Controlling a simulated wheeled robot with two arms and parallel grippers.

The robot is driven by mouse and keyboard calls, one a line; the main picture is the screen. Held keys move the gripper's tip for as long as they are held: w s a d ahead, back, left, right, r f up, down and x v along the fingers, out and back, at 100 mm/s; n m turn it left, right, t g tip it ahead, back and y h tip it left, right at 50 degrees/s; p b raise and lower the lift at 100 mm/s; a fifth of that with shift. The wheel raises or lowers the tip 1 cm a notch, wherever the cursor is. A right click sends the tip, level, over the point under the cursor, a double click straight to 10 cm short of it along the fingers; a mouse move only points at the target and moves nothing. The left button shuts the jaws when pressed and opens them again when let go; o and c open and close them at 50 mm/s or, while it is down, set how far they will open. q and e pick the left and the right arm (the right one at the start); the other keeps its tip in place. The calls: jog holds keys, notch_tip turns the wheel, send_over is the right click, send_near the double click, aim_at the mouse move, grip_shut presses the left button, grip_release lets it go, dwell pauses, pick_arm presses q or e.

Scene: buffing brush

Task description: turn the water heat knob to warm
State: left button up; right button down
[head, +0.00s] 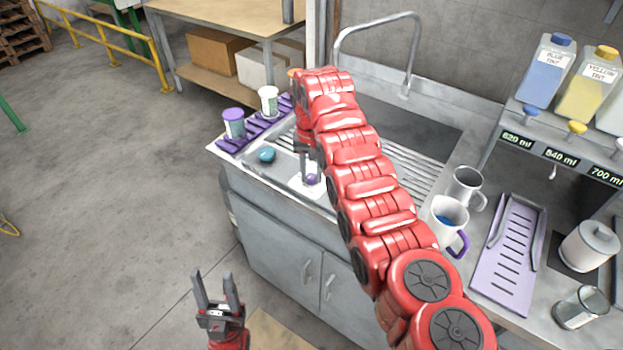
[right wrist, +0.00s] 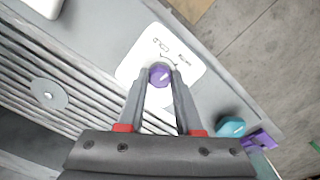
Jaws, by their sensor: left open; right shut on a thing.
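The purple water heat knob (right wrist: 160,74) sits on a white plate (right wrist: 135,62) with small dark markings at the sink counter's front edge. In the head view the knob (head: 312,179) shows just below my right gripper (head: 308,172). In the right wrist view my right gripper (right wrist: 161,80) has its two fingertips on either side of the knob, shut on it. The marking that the knob points at is too small to read. My left gripper (head: 217,284) is open and empty, in front of the cabinet and low over the floor.
A teal round object (right wrist: 231,126) lies close beside the plate. A purple rack (head: 236,143) with cups stands at the counter's left end. Mugs (head: 448,222), a lilac tray (head: 507,262) and a tint dispenser (head: 560,130) are on the right. A tall faucet (head: 412,50) rises behind the sink.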

jog(key=shift+m+b, duration=0.9)
jog(key=shift+m, duration=0.8)
jog(key=shift+r, duration=0.1)
jog(key=c, duration=0.6)
grip_release()
